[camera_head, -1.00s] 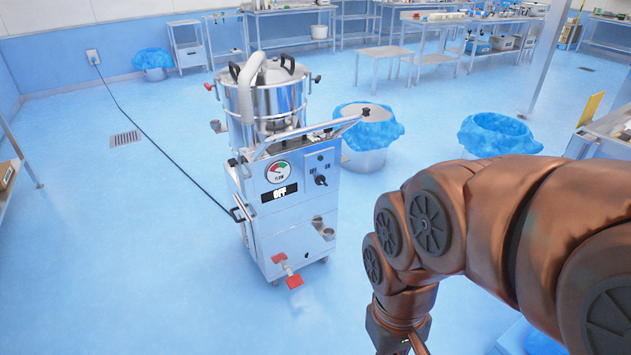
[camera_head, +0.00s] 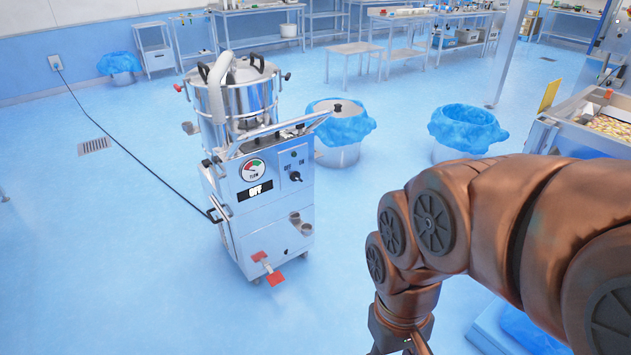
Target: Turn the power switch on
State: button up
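The filling machine (camera_head: 262,218) stands upright on the floor left of centre, with a steel pot on top. Its front panel has a round gauge, a dark display (camera_head: 254,191) reading "OFF", and a small black rotary power switch (camera_head: 295,176) under small labels. A green light or button sits above the switch. My arm comes in from the right edge and is well apart from the machine. My gripper (camera_head: 407,344) is at the bottom of the view, cut off by the lower edge, so its fingers cannot be made out.
A black cable runs from the machine to a wall outlet (camera_head: 56,63). Bins with blue liners (camera_head: 338,133) (camera_head: 466,130) stand behind and right. A steel hopper with small snacks (camera_head: 612,126) is at the right edge. The floor in front of the machine is clear.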

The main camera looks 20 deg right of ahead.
aim_at(294, 176)
jog(key=z, duration=0.85)
jog(key=k, duration=1.1)
jog(key=z, duration=0.8)
jog(key=i, duration=0.75)
jog(key=u, duration=0.85)
jog(key=i, duration=1.1)
jog(key=u, duration=1.6)
jog(key=i, duration=0.5)
jog(key=u, duration=0.55)
